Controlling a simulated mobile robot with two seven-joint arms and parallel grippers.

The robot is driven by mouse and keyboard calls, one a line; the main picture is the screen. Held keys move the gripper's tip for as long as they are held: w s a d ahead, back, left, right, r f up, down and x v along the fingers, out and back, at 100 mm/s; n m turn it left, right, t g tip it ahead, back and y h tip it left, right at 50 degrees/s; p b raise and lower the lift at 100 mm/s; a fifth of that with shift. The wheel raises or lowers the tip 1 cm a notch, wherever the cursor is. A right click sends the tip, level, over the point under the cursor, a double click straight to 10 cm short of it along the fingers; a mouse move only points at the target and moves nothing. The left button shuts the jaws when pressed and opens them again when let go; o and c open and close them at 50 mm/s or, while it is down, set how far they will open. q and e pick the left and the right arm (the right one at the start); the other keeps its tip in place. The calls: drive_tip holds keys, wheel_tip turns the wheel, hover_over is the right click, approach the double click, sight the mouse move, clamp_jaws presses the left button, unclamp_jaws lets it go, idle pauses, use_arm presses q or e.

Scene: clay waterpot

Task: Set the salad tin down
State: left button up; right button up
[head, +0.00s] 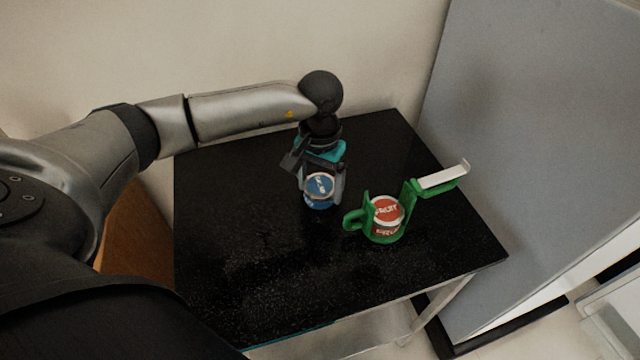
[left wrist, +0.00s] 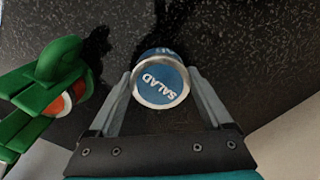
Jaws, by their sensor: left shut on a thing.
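The salad tin (head: 319,188) is a small blue can with a pale rim. My left gripper (head: 322,192) is shut on it, one finger on each side. In the left wrist view, the tin (left wrist: 160,82), lettered SALAD, sits between the two fingertips of the gripper (left wrist: 162,90). The tin is over the black tabletop (head: 240,240); I cannot tell whether its base touches it. My right gripper is not in view.
A green holder (head: 377,236) with a handle and a raised arm stands right of the salad tin, with a red fruit tin (head: 387,210) inside. The table's left and front parts are clear. A grey panel (head: 530,130) stands along the right side.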

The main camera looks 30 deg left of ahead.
use_arm(q)
drive_tip(key=shift+f, duration=0.1)
drive_tip(key=o, duration=1.2)
drive_tip(key=shift+o, duration=0.8)
